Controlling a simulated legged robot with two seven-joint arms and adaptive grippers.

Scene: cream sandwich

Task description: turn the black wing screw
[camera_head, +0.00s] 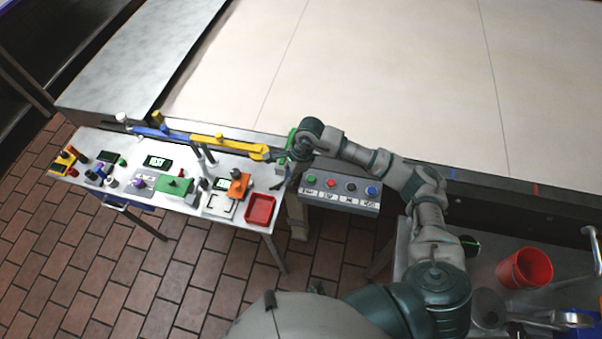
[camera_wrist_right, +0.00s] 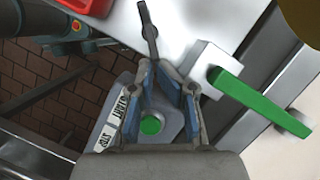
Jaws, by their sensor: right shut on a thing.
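The black wing screw (camera_wrist_right: 148,28) shows in the right wrist view as a dark, narrow piece with a small ring, beyond my fingertips at the white table's edge. In the head view it is small and dark (camera_head: 279,171), beside the arm's end. My right gripper (camera_wrist_right: 167,72) has its fingers around the near end of this piece, and the exact contact is partly hidden by the fingers. In the head view my right gripper (camera_head: 285,158) is at the table's right end, too small to show its fingers clearly. My left gripper is not in view.
A green lever (camera_wrist_right: 262,102) on a white block is close to the right of my fingers. A button panel (camera_head: 340,196) is just below. A red tray (camera_head: 261,209) and a yellow arm (camera_head: 225,143) are on the left. A red bucket (camera_head: 525,268) stands right.

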